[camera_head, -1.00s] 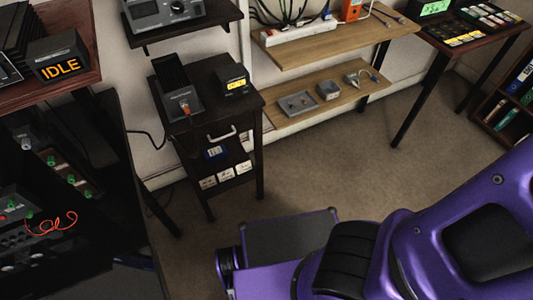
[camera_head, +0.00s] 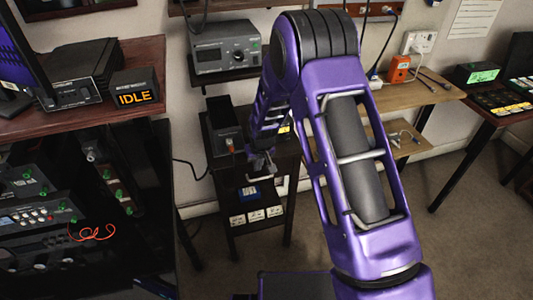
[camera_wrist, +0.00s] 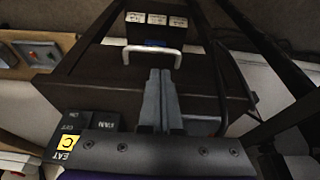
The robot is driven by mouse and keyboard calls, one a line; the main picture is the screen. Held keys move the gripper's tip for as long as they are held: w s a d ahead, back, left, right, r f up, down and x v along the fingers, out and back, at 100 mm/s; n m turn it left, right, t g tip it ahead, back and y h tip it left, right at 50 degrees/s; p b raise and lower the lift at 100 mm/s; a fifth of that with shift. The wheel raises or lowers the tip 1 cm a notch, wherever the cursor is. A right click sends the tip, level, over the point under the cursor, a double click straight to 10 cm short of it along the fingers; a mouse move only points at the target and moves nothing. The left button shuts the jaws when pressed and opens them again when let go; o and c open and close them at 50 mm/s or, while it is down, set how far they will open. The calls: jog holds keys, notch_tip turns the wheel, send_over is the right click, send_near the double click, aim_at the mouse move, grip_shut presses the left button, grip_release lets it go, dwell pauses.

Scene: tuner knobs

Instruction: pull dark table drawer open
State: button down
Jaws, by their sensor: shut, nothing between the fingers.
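The dark table (camera_head: 222,162) stands against the wall left of centre in the head view, partly covered by my arm. In the wrist view its dark drawer front (camera_wrist: 100,75) carries a pale bar handle (camera_wrist: 138,48). My gripper (camera_head: 260,172) is in front of the table. In the wrist view its two grey fingers (camera_wrist: 158,72) are together and empty, with the tips just at the near side of the handle. I cannot tell whether they touch it. The handle is not clearly visible in the head view.
A black device (camera_head: 222,125) stands on the dark table. A dark rack (camera_head: 80,210) stands at left, and a wooden shelf (camera_head: 425,95) at right. Floor is clear at right.

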aim_at(256, 173)
jog(key=x, duration=0.6)
jog(key=shift+w+a+f, duration=0.1)
jog(key=shift+w+f, duration=0.1)
jog(key=shift+f, duration=0.1)
jog(key=shift+b, duration=0.3)
